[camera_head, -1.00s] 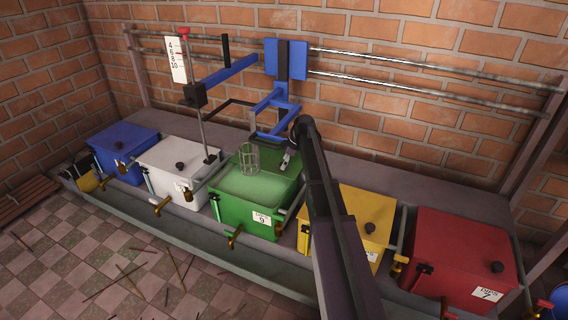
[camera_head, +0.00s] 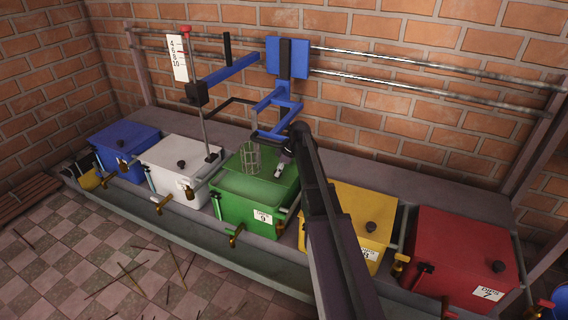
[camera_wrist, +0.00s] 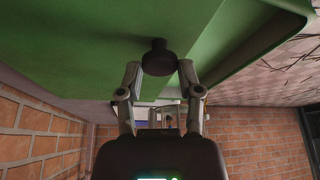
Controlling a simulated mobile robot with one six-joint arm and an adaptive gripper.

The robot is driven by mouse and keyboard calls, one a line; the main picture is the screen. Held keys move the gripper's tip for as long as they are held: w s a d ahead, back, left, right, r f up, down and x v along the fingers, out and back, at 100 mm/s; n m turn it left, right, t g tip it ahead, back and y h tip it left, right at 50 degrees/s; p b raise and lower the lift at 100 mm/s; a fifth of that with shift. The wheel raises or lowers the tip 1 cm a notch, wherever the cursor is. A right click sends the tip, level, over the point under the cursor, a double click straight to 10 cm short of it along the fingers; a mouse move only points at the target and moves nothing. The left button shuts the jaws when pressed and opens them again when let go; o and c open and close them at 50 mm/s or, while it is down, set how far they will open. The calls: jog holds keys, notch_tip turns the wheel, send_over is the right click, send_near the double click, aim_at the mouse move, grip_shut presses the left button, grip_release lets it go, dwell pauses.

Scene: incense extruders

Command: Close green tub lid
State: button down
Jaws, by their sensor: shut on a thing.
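The green tub (camera_head: 240,208) stands in the middle of the row, with a label on its front. Its green lid (camera_wrist: 85,40) fills much of the wrist view and carries a dark round knob (camera_wrist: 158,50). My gripper (camera_wrist: 158,68) has its two fingers closed around this knob. In the head view my gripper (camera_head: 281,168) is at the back right of the tub's opening, partly hidden by my arm. The lid is raised at the back, and its exact angle is hard to tell. A wire basket (camera_head: 250,157) shows at the tub's back left.
A white tub (camera_head: 165,172) and a blue tub (camera_head: 122,140) stand left; yellow (camera_head: 350,205) and red (camera_head: 455,250) tubs stand right. A blue frame (camera_head: 285,85) hangs on rails just above the green tub. Taps line the front.

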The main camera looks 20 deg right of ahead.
jog(key=s+a, duration=0.5)
jog(key=shift+a, duration=0.15)
jog(key=shift+c, duration=1.3)
grip_release()
jog(key=shift+w, duration=0.1)
